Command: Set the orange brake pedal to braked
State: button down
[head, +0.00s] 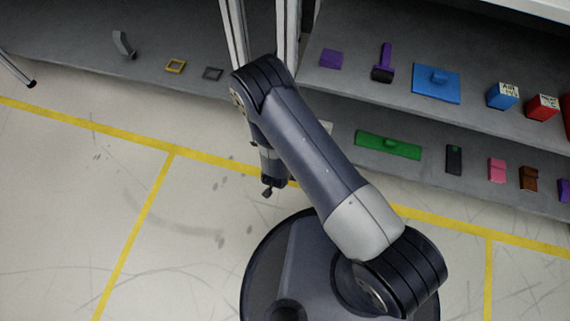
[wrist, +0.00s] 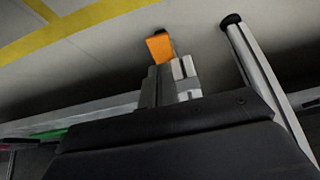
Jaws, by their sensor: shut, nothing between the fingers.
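The orange brake pedal (wrist: 159,47) shows in the wrist view as a small tilted orange plate, top centre, with a dark piece at its upper edge. My gripper (wrist: 172,72) is shut and empty; its fingers end right by the pedal's lower edge in that view. I cannot tell whether they touch it. In the head view, my gripper (head: 269,190) hangs low in front of the shelf, near the yellow floor line. The pedal does not show in the head view.
A grey shelf unit (head: 420,122) holds several coloured controls, including a green panel (head: 388,146) and a blue panel (head: 436,83). Metal posts (head: 287,35) stand behind my arm. A post with a black foot (wrist: 231,19) is right of the pedal. Floor at left is clear.

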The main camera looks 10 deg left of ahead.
jog(key=s+r+p, duration=0.1)
jog(key=s+r, duration=0.3)
jog(key=s, duration=0.1)
jog(key=shift+s+a+p, duration=0.15)
jog(key=shift+s+p, duration=0.15)
jog(key=shift+s, duration=0.1)
jog(key=shift+r, duration=0.1)
